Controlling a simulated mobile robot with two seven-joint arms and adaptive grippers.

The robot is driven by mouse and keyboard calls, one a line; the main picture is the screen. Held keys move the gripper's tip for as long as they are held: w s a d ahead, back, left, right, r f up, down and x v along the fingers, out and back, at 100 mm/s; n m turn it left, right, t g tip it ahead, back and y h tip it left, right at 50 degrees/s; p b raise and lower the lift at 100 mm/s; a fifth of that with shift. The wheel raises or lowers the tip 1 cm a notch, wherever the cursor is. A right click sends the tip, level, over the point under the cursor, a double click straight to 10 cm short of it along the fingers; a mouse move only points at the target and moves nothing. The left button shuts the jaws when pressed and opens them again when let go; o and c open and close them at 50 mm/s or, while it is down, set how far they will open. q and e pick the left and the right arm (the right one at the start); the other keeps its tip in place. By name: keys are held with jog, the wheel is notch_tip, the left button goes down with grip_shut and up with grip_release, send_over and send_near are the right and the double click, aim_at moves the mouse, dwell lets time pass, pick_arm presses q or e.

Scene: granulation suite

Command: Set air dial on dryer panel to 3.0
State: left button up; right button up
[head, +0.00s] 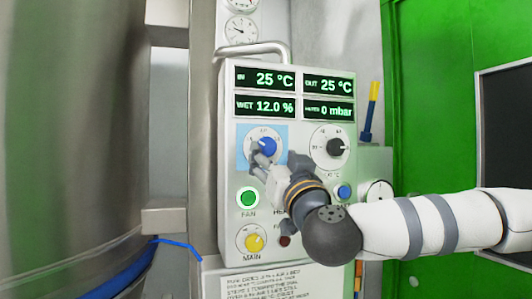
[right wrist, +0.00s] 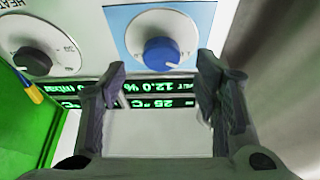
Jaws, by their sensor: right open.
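The dryer panel (head: 228,132) is upright and pale, with four green-lit displays at the top. The air dial (head: 265,144) is a blue knob on a white scale over a light blue patch, at the panel's upper left. It also shows upside down in the right wrist view (right wrist: 163,52). Its exact setting is too small to read. My right gripper (head: 261,159) is in front of the dial's lower edge in the head view. In the right wrist view its fingers (right wrist: 161,72) are spread, with the knob beyond and between their tips, apparently untouched. My left gripper is out of view.
A black dial (head: 337,148) is right of the air dial. Below are a green-lit FAN button (head: 247,197), a blue button (head: 343,191) and a yellow MAIN knob (head: 255,242). A metal handle (head: 254,48) spans the panel top. A large steel vessel (head: 75,130) stands left.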

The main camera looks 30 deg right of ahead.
aim_at(266, 146)
jog(key=x, duration=0.4)
jog(key=shift+w, duration=0.15)
jog(key=c, duration=1.1)
jog(key=shift+c, duration=0.2)
